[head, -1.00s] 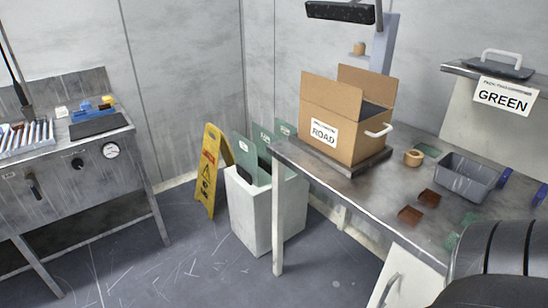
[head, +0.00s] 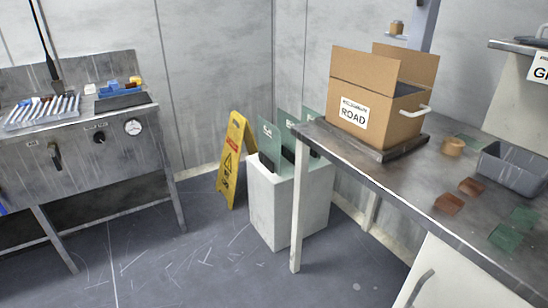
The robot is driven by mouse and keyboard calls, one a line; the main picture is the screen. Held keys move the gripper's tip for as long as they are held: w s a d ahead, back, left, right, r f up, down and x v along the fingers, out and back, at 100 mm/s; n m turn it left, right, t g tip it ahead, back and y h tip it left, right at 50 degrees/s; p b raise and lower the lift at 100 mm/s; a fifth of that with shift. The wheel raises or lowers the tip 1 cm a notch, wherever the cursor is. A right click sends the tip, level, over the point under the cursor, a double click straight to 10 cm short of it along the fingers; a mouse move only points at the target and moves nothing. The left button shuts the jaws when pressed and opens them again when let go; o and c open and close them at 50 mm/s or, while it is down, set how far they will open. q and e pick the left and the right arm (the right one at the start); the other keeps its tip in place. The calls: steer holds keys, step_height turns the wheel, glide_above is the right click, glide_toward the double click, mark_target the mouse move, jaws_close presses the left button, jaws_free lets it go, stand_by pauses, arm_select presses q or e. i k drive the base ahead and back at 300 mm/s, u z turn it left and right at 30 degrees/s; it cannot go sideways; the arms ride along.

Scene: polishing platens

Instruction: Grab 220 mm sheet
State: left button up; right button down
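Several green translucent sheets (head: 273,146) stand upright in a white bin (head: 290,205) on the floor, between the yellow sign and the right table. They bear small white labels, too small to read, so I cannot tell which is the 220 mm one. Dark blocks sit against the sheets at the bin's top. The right table's corner hides part of the rear sheets. Neither of my grippers shows in the head view.
A yellow caution sign (head: 235,160) leans beside the bin. A steel bench (head: 85,165) stands left. Floor between is clear.

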mark_target(269, 136)
steer(key=u, duration=0.8)
steer(key=i, duration=1.95)
steer(key=z, duration=0.55)
steer(key=i, duration=1.45)
steer(key=z, duration=1.1)
